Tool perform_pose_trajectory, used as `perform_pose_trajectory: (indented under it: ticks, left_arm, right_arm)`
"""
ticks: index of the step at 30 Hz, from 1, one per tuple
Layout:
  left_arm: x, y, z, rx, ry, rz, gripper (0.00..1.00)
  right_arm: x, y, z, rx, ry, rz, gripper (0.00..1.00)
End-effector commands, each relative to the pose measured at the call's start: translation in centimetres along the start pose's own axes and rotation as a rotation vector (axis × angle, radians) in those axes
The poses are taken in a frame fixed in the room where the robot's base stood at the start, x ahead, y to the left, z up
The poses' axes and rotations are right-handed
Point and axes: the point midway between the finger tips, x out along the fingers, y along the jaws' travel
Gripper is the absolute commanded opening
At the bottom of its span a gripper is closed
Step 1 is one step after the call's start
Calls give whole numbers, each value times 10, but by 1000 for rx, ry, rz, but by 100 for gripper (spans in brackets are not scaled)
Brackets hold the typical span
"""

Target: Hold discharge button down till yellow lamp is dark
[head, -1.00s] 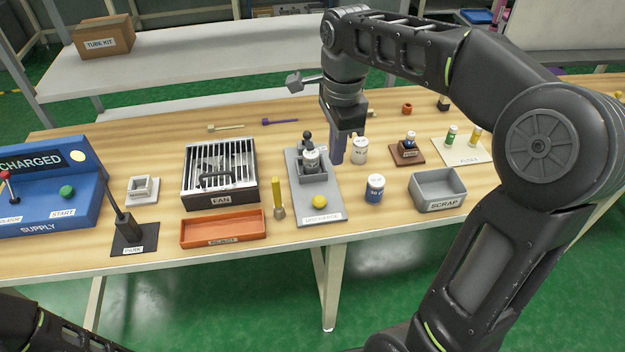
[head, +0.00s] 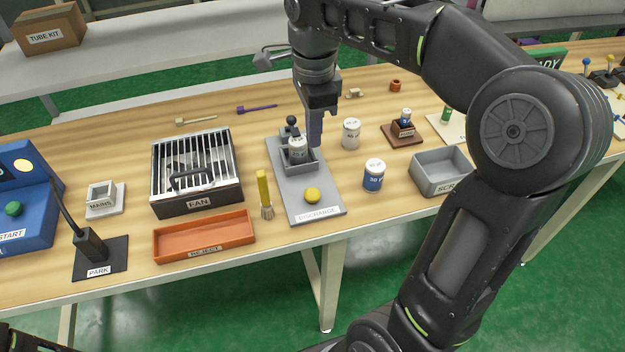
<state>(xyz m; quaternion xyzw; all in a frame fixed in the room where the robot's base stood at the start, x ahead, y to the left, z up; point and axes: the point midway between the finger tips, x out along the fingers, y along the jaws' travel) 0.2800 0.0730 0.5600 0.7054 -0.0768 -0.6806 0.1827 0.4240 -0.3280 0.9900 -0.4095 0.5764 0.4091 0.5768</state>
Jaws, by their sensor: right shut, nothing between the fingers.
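The grey discharge station (head: 322,213), labelled DISCHARGE, lies on the bench in the middle of the head view. A yellow dome (head: 312,195) sits at its near end; I cannot tell whether it is the button or the lamp, or whether it glows. A square holder with a white jar (head: 298,148) is at its far end, and a black round knob (head: 291,121) stands behind the jar. My right gripper (head: 315,140) is shut and empty, pointing down just right of the holder; whether it touches cannot be told. My left gripper is out of view.
The fan box (head: 197,202) and orange reject tray (head: 204,237) are left. A pale yellow round light (head: 22,166) is on the blue supply unit.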

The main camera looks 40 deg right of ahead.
Motion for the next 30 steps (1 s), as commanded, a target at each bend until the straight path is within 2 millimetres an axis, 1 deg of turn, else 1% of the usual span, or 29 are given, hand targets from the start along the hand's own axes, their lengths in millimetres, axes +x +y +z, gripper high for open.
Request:
perform_pose_trajectory:
  ticks: [5, 8, 10, 14, 21, 24, 27, 30]
  left_arm:
    - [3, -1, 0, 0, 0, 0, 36]
    - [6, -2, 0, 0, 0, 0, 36]
    - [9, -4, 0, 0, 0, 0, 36]
    - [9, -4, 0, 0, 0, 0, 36]
    - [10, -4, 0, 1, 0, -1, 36]
    - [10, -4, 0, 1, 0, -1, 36]
    - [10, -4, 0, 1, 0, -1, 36]
    - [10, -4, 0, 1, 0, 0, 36]
  right_arm:
    - [8, 0, 0, 0, 1, 2, 0]
    - [18, 0, 0, 0, 1, 2, 0]
    - [29, 1, 0, 0, 1, 4, 0]
    - [50, 1, 0, 0, 1, 5, 0]
    - [99, 1, -1, 0, 2, 6, 0]
    - [116, 1, 0, 0, 1, 4, 0]
    - [129, 1, 0, -1, 0, 5, 0]
    - [136, 0, 0, 0, 0, 2, 0]
